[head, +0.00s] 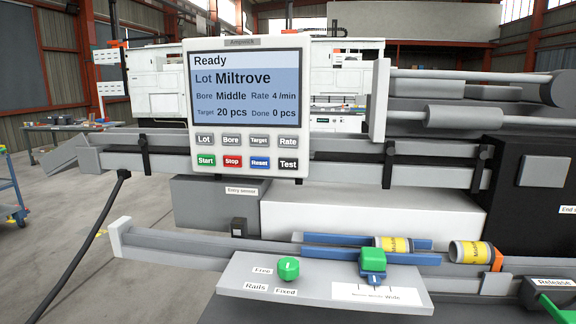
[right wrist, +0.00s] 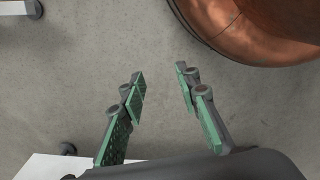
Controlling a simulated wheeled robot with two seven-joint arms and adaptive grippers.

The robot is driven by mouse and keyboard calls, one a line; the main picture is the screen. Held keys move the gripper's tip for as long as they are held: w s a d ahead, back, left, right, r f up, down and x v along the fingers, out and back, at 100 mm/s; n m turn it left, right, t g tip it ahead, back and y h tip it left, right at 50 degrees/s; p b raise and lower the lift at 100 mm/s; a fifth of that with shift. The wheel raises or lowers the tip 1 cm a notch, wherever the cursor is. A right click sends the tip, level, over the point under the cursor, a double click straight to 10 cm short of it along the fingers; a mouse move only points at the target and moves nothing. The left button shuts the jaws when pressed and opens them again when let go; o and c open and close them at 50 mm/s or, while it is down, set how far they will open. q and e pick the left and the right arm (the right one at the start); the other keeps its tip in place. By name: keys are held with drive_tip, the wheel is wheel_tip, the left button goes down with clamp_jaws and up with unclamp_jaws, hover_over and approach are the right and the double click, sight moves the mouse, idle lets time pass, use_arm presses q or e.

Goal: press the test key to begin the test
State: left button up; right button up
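The control panel (head: 246,110) stands upright in the head view, facing me. Its screen (head: 246,83) reads Ready, Lot Miltrove, Bore Middle, Rate 4 /min, Target 20 pcs, Done 0 pcs. The black Test key (head: 288,164) is at the lower right of the keys, beside the blue Reset key (head: 260,162), red Stop key (head: 232,161) and green Start key (head: 206,160). My right gripper (right wrist: 160,90) shows in the right wrist view, open and empty, with its green-padded fingers apart above bare floor. Neither gripper shows in the head view.
Below the panel, a grey plate (head: 270,272) carries a green knob (head: 288,268) marked Free and Fixed, and a green block (head: 373,260) on a scale. Yellow-labelled cylinders (head: 470,252) lie on the rail. A Release button box (head: 550,291) is at right. A copper-coloured rounded object (right wrist: 255,30) lies near the right gripper.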

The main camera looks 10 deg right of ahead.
clamp_jaws()
idle(1.4)
